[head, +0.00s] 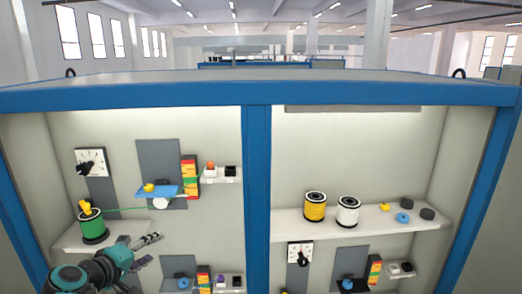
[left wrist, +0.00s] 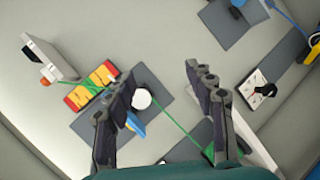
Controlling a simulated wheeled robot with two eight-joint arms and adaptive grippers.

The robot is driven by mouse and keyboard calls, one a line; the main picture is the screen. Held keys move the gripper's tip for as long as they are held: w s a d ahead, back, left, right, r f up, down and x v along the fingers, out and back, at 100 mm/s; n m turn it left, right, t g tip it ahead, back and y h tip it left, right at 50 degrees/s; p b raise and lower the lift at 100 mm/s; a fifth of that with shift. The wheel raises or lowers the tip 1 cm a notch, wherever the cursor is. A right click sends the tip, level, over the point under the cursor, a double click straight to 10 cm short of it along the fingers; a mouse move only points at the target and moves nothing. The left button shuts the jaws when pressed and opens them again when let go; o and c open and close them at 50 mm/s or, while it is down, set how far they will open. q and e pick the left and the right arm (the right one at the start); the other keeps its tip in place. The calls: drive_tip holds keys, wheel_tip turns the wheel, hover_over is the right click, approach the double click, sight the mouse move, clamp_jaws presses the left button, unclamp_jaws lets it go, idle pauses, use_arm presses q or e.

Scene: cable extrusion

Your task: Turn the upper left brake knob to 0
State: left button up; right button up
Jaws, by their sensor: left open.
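The upper left brake knob (head: 85,168) is black and sits on a white square dial (head: 96,156) on a grey panel, in the upper left of the head view. Its handle seems to point to the lower left; the dial's figures are too small to read. My left gripper (head: 153,249) is open and empty, below and to the right of the knob and apart from it. Its spread fingers also show in the left wrist view (left wrist: 159,80). The dial in that view (left wrist: 257,90) appears to be a lower one, beyond the shelf. My right gripper is not in view.
A green spool (head: 93,226) with a yellow top stands on the left shelf (head: 75,243) below the knob. Its green cable runs right, past a white wheel (head: 161,203), to a coloured stack (head: 190,170). A blue post (head: 257,200) divides the cabinet.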

use_arm(q)
drive_tip(key=s+d+f+m+g+b, duration=0.2)
drive_tip(key=s+d+f+m+b, duration=0.1)
drive_tip(key=s+d+f, duration=0.4)
drive_tip(key=s+d+f+m+g+b, duration=0.25)
drive_tip(key=d+f+b, duration=0.2)
drive_tip(key=f, duration=0.55)
drive_tip(key=s+d+f+m+g+y+b, duration=0.1)
drive_tip(key=s+f+m+b, duration=0.3)
drive_tip(key=s+f, duration=0.6)
wheel_tip(320, 180, down, 2)
drive_tip(key=shift+d+f+m+y+b, duration=0.1)
drive_tip(key=shift+d+m+y+b, duration=0.3)
drive_tip(key=shift+d+m+y, duration=0.45)
